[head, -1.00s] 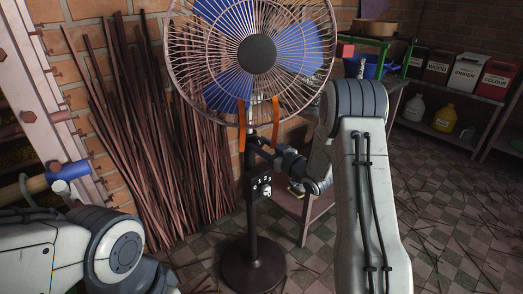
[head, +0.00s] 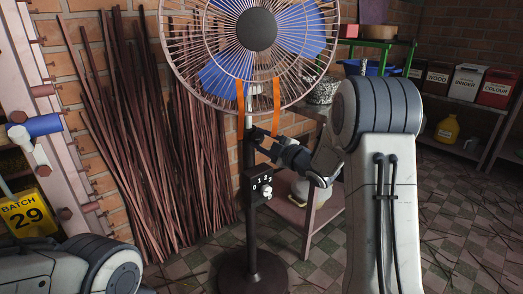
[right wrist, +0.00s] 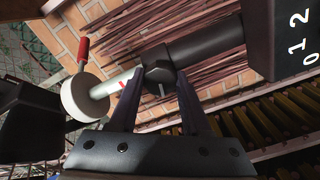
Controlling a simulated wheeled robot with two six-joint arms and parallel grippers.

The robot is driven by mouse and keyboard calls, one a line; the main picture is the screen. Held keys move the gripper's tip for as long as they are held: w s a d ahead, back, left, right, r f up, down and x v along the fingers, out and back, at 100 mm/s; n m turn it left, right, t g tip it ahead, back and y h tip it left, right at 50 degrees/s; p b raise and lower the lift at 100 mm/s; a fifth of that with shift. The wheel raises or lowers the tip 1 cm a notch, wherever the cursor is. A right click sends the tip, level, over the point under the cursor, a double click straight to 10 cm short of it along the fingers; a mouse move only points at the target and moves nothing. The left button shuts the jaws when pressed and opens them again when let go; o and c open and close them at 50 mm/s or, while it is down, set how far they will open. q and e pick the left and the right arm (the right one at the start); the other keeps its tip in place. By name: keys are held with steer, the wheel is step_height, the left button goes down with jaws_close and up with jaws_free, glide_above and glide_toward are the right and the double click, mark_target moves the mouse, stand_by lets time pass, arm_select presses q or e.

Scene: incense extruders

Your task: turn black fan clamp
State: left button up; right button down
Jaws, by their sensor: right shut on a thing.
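The pedestal fan (head: 258,30) stands in front of me on a dark pole (head: 249,225) and round base. Its black clamp (right wrist: 158,68) sits where the silver upper tube (right wrist: 118,90) meets the thicker black pole. My right gripper (head: 258,137) is at the pole below the orange strips, and its fingers (right wrist: 163,85) are shut on the clamp in the right wrist view. The fingers hide part of the clamp. A red mark shows on the silver tube beside it. My left gripper is out of view; only part of my left arm shows.
A black control box (head: 259,188) with numbers and a pale knob is on the pole just below my gripper. Thin brown sticks (head: 160,150) lean on the brick wall. A low wooden table (head: 310,215) stands right of the pole. Shelves with boxes (head: 455,80) are far right.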

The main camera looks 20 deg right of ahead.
steer(key=shift+f+n+b, duration=0.1)
steer(key=shift+n+b, duration=1.9)
steer(key=shift+c, duration=1.8)
jaws_free()
steer(key=shift+s, duration=0.15)
steer(key=p+v, duration=0.2)
steer(key=v, duration=0.8)
steer(key=shift+s, duration=0.15)
